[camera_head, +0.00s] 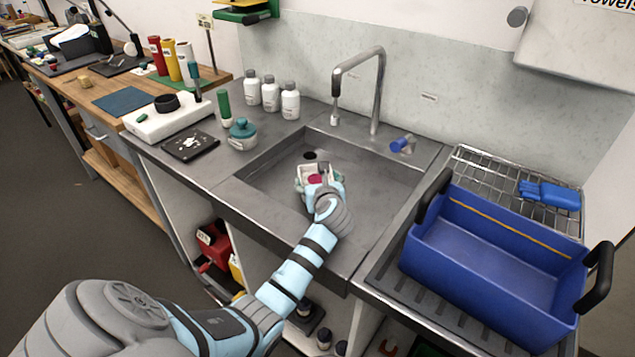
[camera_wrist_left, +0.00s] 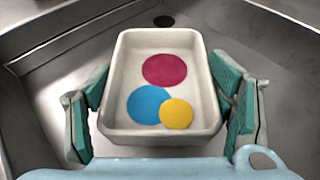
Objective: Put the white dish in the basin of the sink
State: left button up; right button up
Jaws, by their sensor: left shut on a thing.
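The white dish (camera_head: 305,170) is a small rectangular tray with flat crimson, blue and yellow discs inside it. In the head view it is within the sink basin (camera_head: 270,181), near the drain hole. My left gripper (camera_head: 319,184) is shut on the dish; in the wrist view its green-padded fingers (camera_wrist_left: 163,100) are on the two long sides of the dish (camera_wrist_left: 206,92). The dish looks level. I cannot tell whether its underside touches the basin floor. My right gripper is not in view.
A tall faucet (camera_head: 378,90) and a blue-handled tap (camera_head: 402,145) stand behind the basin. White bottles (camera_head: 270,94) and a teal-lidded jar (camera_head: 242,135) stand at the left. A blue crate (camera_head: 480,265) is on the right, before a wire rack (camera_head: 500,175) with blue gloves (camera_head: 555,195).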

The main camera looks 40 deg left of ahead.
pick_arm(q)
jog(key=shift+f, duration=0.5)
jog(key=shift+b, duration=0.3)
jog(key=o, duration=1.2)
jog(key=shift+r, duration=0.15)
jog(key=shift+s+d+r+p, duration=0.25)
jog(key=shift+d+r+p, duration=0.1)
jog(key=shift+r+p, duration=0.35)
jog(key=p+v, duration=0.1)
jog(key=v, duration=1)
